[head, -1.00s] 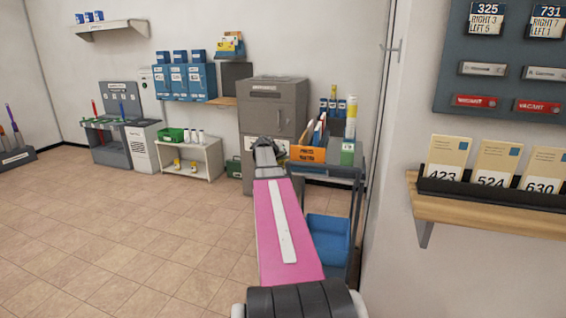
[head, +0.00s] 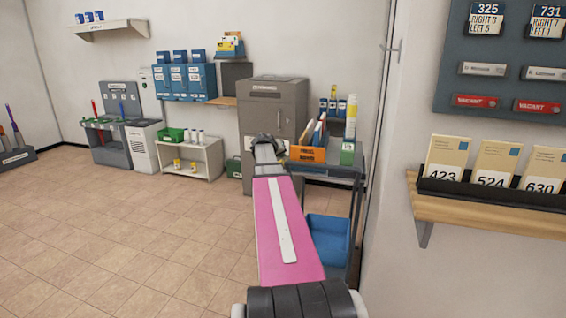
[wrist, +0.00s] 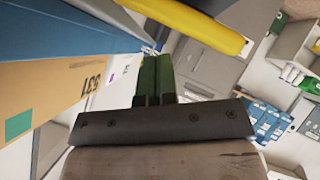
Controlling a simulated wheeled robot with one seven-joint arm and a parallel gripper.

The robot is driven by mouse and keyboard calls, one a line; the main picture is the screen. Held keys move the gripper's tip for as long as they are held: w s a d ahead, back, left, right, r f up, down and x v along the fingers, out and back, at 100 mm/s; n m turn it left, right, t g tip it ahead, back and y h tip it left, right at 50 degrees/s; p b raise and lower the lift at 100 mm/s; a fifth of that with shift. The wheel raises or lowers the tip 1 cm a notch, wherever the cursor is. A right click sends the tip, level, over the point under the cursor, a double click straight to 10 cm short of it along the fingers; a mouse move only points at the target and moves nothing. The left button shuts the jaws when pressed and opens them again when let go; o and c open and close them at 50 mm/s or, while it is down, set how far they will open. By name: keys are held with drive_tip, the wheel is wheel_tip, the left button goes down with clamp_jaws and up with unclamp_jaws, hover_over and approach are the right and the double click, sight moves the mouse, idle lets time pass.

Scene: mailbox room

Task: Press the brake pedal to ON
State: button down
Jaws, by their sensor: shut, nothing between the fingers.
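I cannot make out a brake pedal in either view. A dark utility cart (head: 357,215) stands right of my arm, with sorting goods on top and a blue bin (head: 327,240) on its lower shelf. Its wheels and foot are hidden or too small to tell. My gripper (wrist: 157,62) shows in the wrist view with its two green fingers shut together and nothing between them. In that view the fingers are close to a tan envelope (wrist: 60,95) marked with a number and below a yellow tube (wrist: 195,22). In the head view my arm reaches toward the cart top.
A grey cabinet (head: 272,103) stands behind my arm and the cart. An orange box (head: 308,154) and a green box (head: 347,153) sit on the cart top. A wall shelf (head: 490,213) with numbered cards juts out at right. The tiled floor (head: 130,235) at left is clear.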

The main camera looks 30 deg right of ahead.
drive_tip(key=shift+s+a+r, duration=0.1)
drive_tip(key=shift+a+r, duration=0.05)
drive_tip(key=shift+r, duration=0.7)
drive_tip(key=shift+s+a+r, duration=0.1)
drive_tip(key=shift+s+r, duration=0.05)
drive_tip(key=shift+r, duration=0.65)
drive_tip(key=shift+s+a+r, duration=0.1)
drive_tip(key=shift+a+r, duration=0.05)
drive_tip(key=shift+r, duration=0.7)
